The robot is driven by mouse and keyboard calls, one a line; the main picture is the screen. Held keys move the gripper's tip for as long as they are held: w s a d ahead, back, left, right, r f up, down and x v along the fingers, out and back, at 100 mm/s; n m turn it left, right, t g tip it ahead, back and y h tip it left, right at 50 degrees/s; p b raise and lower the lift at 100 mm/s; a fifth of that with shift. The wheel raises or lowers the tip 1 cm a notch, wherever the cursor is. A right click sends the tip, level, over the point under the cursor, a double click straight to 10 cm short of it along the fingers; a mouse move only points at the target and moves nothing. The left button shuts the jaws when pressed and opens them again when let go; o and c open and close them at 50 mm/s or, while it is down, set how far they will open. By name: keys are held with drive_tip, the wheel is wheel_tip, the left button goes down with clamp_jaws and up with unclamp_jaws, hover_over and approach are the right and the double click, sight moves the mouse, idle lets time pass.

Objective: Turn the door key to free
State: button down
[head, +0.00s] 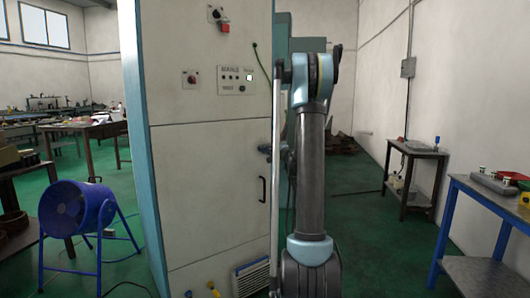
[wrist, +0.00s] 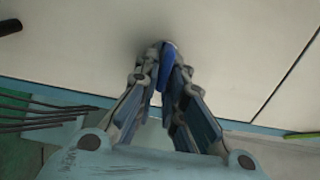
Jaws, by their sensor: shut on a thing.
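The door key, a blue piece (wrist: 168,62), shows between my fingertips at the pale door face in the wrist view. My gripper (wrist: 161,76) is shut on it, with the fingers reaching to the door. The fingers hide most of the key and where it enters the door, so I cannot tell its turn angle. In the head view part of my gripper (head: 265,148) shows beside the cabinet door (head: 205,190), left of my arm. My arm hides the key there.
A black door handle (head: 262,190) sits below my gripper. A control panel (head: 237,80) and red switch (head: 223,28) are higher on the cabinet. A blue fan (head: 75,208) stands left. A blue workbench (head: 490,200) and small table (head: 413,155) stand right, with open green floor between.

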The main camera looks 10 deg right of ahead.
drive_tip(key=shift+d+f, duration=0.1)
drive_tip(key=shift+d, duration=0.05)
idle(0.3)
drive_tip(key=c, duration=1.7)
unclamp_jaws()
drive_tip(key=v, duration=1.1)
drive_tip(key=shift+s+d+f, duration=0.1)
drive_tip(key=shift+s+d, duration=0.05)
drive_tip(key=shift+s, duration=0.2)
